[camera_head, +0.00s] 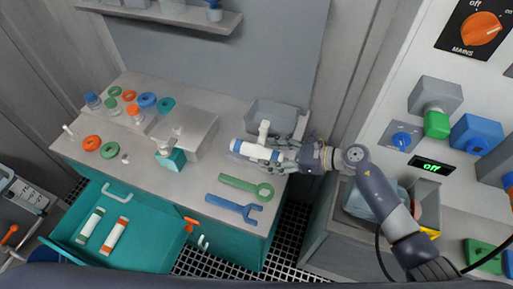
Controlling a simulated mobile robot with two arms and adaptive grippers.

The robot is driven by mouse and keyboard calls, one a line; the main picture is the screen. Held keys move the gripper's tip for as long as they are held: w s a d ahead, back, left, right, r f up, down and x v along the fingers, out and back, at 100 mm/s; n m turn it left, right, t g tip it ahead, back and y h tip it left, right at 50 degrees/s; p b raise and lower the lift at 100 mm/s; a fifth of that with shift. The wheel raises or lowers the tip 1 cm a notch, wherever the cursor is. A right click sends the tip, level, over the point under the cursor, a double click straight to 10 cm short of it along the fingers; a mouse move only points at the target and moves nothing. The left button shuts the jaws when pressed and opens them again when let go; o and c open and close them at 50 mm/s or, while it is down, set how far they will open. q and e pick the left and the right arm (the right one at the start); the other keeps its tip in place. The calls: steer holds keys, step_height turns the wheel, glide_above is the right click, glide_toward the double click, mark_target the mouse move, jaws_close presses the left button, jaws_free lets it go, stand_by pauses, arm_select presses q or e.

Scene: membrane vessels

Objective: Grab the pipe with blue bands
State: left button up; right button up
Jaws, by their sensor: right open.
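The white pipe with blue bands (257,152) lies near the right end of the grey worktop, with a white upright piece (263,132) just behind it; I cannot tell whether they are joined. My right gripper (284,153) comes in from the right, low over the worktop. It is open, with its fingers at the right end of the pipe. Whether they touch it cannot be told. My left gripper is not in view. Two other white pipes, one with green bands (91,225) and one with orange bands (116,236), lie in the open teal drawer (155,258).
A green wrench (246,187) and a blue wrench (234,207) lie in front of the pipe. A grey box (187,130) stands to its left, and a grey bin (277,115) behind it. Coloured rings and small bottles fill the left worktop. A control panel (465,60) stands right.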

steer(key=shift+w+f, duration=0.1)
steer(key=c, duration=1.2)
steer(key=shift+o, duration=0.2)
